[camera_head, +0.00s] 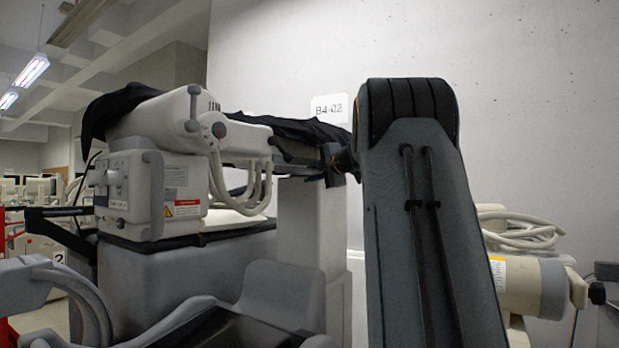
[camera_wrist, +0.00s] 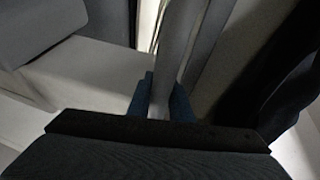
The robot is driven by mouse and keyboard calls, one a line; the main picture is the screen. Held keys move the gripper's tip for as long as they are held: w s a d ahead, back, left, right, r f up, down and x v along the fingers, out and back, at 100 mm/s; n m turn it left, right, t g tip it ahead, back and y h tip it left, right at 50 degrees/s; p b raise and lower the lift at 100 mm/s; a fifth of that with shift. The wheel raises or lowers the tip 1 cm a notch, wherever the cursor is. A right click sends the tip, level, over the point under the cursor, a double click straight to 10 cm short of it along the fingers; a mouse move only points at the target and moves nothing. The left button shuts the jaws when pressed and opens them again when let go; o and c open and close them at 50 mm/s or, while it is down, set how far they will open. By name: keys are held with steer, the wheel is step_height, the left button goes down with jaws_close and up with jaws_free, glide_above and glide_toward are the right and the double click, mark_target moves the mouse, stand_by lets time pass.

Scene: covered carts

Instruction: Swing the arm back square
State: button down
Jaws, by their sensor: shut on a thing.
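A bulky off-white machine (camera_head: 130,190) stands on a grey cart (camera_head: 190,275) at left centre in the head view. Its thick off-white arm (camera_head: 240,138) reaches right, with pale cables looping below it. A black cover (camera_head: 285,128) lies over the top behind it. In the wrist view my gripper (camera_wrist: 160,100) has its blue fingertips on both sides of a pale grey bar (camera_wrist: 178,45) and is shut on it. In the head view, dark parts beside the arm's right end are partly hidden by my own arm link. I cannot tell which part of the machine the bar is.
A concrete wall (camera_head: 530,120) with a B4-02 sign (camera_head: 329,108) stands close behind. At right is a pale cylinder (camera_head: 520,285) with coiled cable (camera_head: 515,230) above it. Other machines (camera_head: 40,190) stand at far left. A pale curved tube (camera_head: 70,285) is at lower left.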

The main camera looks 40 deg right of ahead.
mark_target(317, 172)
steer(key=c, duration=1.8)
jaws_free()
steer(key=shift+s+d+f, duration=0.1)
steer(key=shift+d+f, duration=0.1)
steer(key=shift+d, duration=0.05)
steer(key=shift+o, duration=0.9)
steer(key=shift+a, duration=0.15)
steer(key=shift+w+a, duration=0.2)
steer(key=shift+s+a+r+b, duration=0.1)
steer(key=shift+s+r+b, duration=0.25)
steer(key=shift+s, duration=0.95)
steer(key=shift+s+a+r+b, duration=0.15)
steer(key=shift+s+b, duration=0.35)
steer(key=shift+s, duration=0.75)
steer(key=shift+s+d+r+b, duration=0.1)
steer(key=shift+s+r+b, duration=0.25)
steer(key=shift+s, duration=0.95)
steer(key=shift+f, duration=0.1)
